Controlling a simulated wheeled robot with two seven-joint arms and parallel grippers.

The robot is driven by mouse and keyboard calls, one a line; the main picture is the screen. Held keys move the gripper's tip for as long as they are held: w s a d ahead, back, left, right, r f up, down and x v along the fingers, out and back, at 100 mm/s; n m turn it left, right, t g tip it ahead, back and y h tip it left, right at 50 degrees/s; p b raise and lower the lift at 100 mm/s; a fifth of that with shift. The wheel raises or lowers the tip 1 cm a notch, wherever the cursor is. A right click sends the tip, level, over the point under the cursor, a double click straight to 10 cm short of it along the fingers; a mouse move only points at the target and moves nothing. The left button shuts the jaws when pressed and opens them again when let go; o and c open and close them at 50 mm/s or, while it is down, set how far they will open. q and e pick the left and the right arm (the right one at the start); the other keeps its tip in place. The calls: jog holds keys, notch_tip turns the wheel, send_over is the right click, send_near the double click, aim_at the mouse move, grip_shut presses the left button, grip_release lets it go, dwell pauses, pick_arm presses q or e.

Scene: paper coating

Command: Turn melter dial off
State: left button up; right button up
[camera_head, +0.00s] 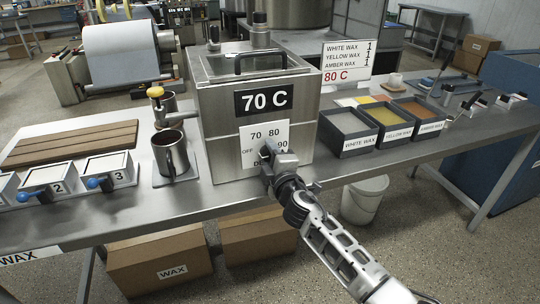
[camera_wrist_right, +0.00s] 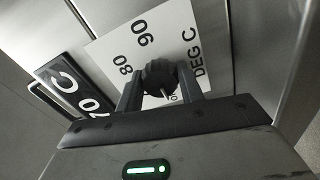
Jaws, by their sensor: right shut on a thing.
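The melter (camera_head: 225,105) is a steel box with a lid in the middle of the steel table. Its front has a black "70 C" display (camera_head: 264,99) and a white dial plate (camera_head: 252,135) marked OFF, 70, 80 and 90. My right gripper (camera_head: 268,168) is at the lower part of the plate and covers the dial in the head view. In the right wrist view the dark round dial (camera_wrist_right: 160,75) sits between the two fingers of my right gripper (camera_wrist_right: 160,90), which is shut on it. The dial's exact setting is hard to read. My left gripper is not in view.
Labelled wax bins (camera_head: 347,130) stand right of the melter. A metal pitcher (camera_head: 170,152) and small numbered boxes (camera_head: 106,168) stand left. A sign (camera_head: 347,60) reads 80 C. Cardboard boxes (camera_head: 160,262) and a white bucket (camera_head: 364,203) are below the table.

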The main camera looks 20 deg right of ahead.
jog(key=o, duration=1)
jog(key=shift+s, duration=0.1)
jog(key=s, duration=1.6)
jog(key=shift+d+b, duration=0.3)
jog(key=shift+b, duration=0.05)
jog(key=shift+w, duration=0.1)
jog(key=s+a+f+m+g, duration=0.1)
jog(key=s+f+m+g, duration=0.1)
jog(key=s+f+m, duration=0.2)
jog(key=s+a+f+m+g+y, duration=0.1)
jog(key=s+f+m+g, duration=0.2)
jog(key=s+f+m, duration=0.2)
jog(key=s+a+f+m+g+y, duration=0.1)
jog(key=s+f+m, duration=0.3)
jog(key=s+f, duration=0.5)
jog(key=shift+s+a+f+m+g, duration=0.15)
jog(key=shift+a+f+m+g, duration=0.25)
jog(key=shift+g, duration=0.5)
